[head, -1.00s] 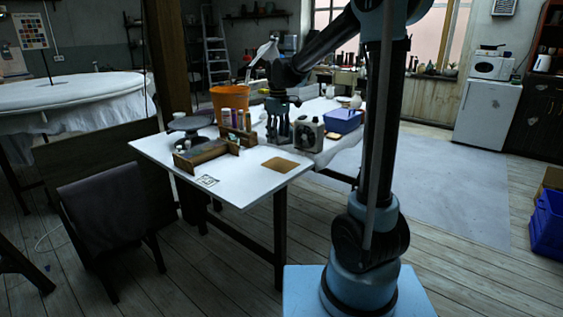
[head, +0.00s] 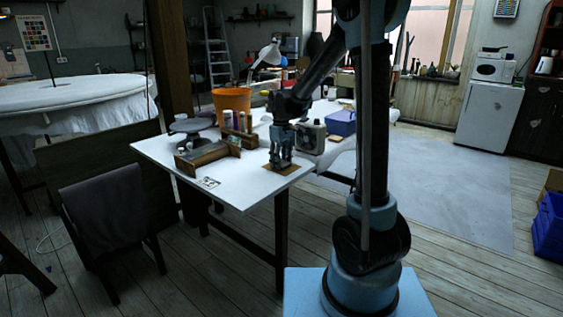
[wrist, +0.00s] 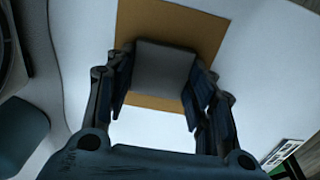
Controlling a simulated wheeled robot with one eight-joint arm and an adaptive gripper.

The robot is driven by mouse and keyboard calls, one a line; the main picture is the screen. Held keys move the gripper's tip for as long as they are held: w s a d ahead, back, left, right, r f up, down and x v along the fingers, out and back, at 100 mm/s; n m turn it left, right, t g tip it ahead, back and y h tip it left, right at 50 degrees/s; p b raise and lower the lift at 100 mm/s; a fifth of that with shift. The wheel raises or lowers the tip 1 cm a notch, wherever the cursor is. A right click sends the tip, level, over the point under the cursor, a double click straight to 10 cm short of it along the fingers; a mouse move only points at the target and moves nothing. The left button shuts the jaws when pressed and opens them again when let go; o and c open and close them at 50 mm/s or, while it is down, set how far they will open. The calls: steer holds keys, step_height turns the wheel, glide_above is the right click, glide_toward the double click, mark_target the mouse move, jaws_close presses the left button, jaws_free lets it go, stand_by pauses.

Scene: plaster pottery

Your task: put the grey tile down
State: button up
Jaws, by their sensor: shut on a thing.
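The grey tile (wrist: 163,70) shows in the wrist view as a dark grey square between the two fingers. My gripper (wrist: 157,92) is shut on it, one finger at each side. Behind the tile is the flat brown square (wrist: 172,22) on the white table, and the tile overlaps its middle in this view. I cannot tell whether the tile touches it. In the head view my gripper (head: 281,163) is over the brown square (head: 291,170) near the table's front corner. The tile is too small to make out there.
A wooden tray (head: 207,156) stands left of my gripper on the white table (head: 240,188). A grey boxy device (head: 312,138) stands close behind on the right, with a blue bin (head: 341,123) beyond. A printed card (head: 208,183) lies near the front edge.

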steer(key=o, duration=1.1)
step_height(320, 180, up, 12)
steer(key=s+d+m, duration=0.2)
steer(key=s+d, duration=0.6)
steer(key=s+d+f+m, duration=0.2)
steer(key=s+d+f, duration=0.2)
steer(key=s, duration=0.4)
steer(key=s+d+f+m+t, duration=0.1)
steer(key=s+d+f+m, duration=0.2)
steer(key=s+d+f, duration=0.2)
steer(key=s+d+f+m+t, duration=0.1)
steer(key=s+d+f+m, duration=0.2)
steer(key=s, duration=0.8)
step_height(320, 180, down, 2)
steer(key=shift+d, duration=1.05)
